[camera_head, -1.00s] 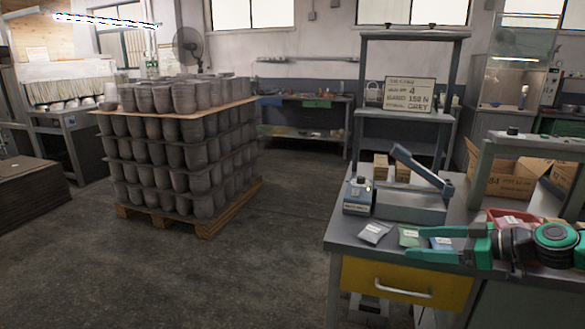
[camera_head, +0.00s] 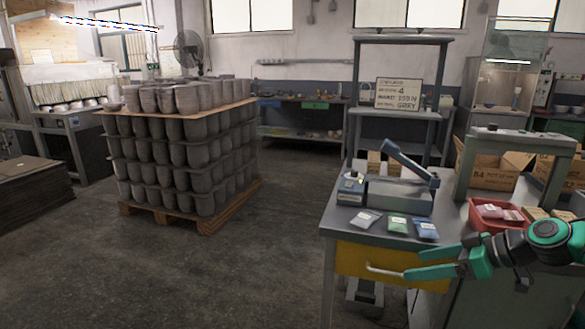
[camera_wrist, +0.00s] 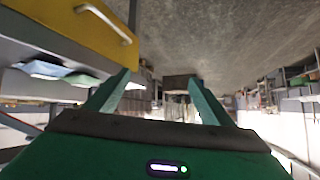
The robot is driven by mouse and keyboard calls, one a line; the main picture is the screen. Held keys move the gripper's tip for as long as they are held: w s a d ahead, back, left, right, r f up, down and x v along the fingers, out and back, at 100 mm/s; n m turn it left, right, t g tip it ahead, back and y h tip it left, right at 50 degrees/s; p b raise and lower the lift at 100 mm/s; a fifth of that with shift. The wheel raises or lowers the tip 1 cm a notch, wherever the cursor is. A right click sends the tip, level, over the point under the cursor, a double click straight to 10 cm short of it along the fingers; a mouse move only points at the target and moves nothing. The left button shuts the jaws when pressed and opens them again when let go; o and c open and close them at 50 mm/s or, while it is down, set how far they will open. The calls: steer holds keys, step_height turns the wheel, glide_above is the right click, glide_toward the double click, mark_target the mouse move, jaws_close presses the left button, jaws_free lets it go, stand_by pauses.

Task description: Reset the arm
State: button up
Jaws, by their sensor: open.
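My gripper (camera_head: 434,261) is open and empty, with its green fingers pointing left at the front edge of the grey workbench (camera_head: 340,222). In the head view it overlaps the yellow drawer (camera_head: 360,262) and its handle. In the wrist view my two fingers (camera_wrist: 160,90) are spread apart with nothing between them. The wrist view is tilted, with the yellow drawer (camera_wrist: 85,30) at upper left, close to the left finger.
On the bench lie grey, green (camera_head: 398,225) and blue packets, a lever device (camera_head: 400,190) and a red bin (camera_head: 482,219). A pallet stack of grey pots (camera_head: 185,150) stands left. The floor between (camera_head: 280,240) is clear.

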steer(key=s+d+r+m+g+h, duration=0.1)
steer(key=s+d+m+g+h, duration=0.2)
steer(key=s+m, duration=0.4)
steer(key=s+d+r+m+g+h, duration=0.1)
steer(key=s+d+m+g+h, duration=0.2)
steer(key=s, duration=1.6)
steer(key=d+m+h, duration=0.2)
steer(key=d+m, duration=0.1)
steer(key=m, duration=0.2)
steer(key=shift+s, duration=0.4)
steer(key=shift+w+f+g+h, duration=0.25)
steer(key=shift+w+g+h, duration=0.05)
steer(key=shift+w, duration=0.35)
